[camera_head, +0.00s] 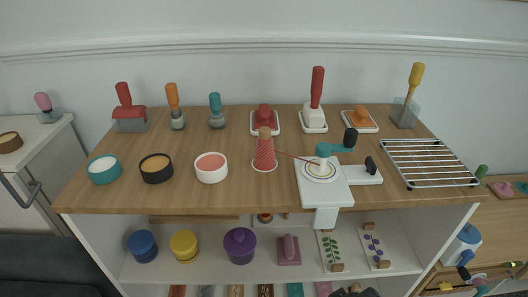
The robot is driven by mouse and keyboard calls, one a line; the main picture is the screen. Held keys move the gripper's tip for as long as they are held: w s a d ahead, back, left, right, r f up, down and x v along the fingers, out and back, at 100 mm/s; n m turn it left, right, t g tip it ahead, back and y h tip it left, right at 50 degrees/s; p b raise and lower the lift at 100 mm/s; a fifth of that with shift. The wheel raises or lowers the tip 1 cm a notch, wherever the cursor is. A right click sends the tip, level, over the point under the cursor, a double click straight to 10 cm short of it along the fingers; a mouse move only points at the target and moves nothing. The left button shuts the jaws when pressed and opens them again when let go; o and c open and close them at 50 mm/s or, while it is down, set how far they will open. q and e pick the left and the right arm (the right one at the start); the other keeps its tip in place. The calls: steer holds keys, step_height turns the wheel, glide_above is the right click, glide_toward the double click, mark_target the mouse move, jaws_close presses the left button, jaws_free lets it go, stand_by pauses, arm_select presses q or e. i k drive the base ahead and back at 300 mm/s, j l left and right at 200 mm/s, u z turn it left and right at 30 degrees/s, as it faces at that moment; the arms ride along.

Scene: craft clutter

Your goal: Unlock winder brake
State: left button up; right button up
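The winder (308,188) is a white block standing at the front edge of the wooden top, right of centre. A round plate with a small amount of thread sits on it, under a teal crank (330,149) with a black knob (350,138). A white arm extends right from the base and carries a small black upright lever (371,166), which looks like the brake; its exact setting is too small to tell. A red thread runs from the red cone (264,154) to the winder.
A metal wire rack (430,163) lies right of the winder. Teal, black and white bowls (211,168) stand at left. Several handled tools line the back, including a tall red-handled one (316,100). Jars and stamps fill the shelf below. The wood in front of the bowls is clear.

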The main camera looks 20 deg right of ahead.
mark_target(372, 167)
steer(key=z, duration=1.25)
steer(key=k+l+u, duration=0.1)
steer(key=k+l, duration=0.2)
steer(key=i+j, duration=0.1)
steer(key=i, duration=0.4)
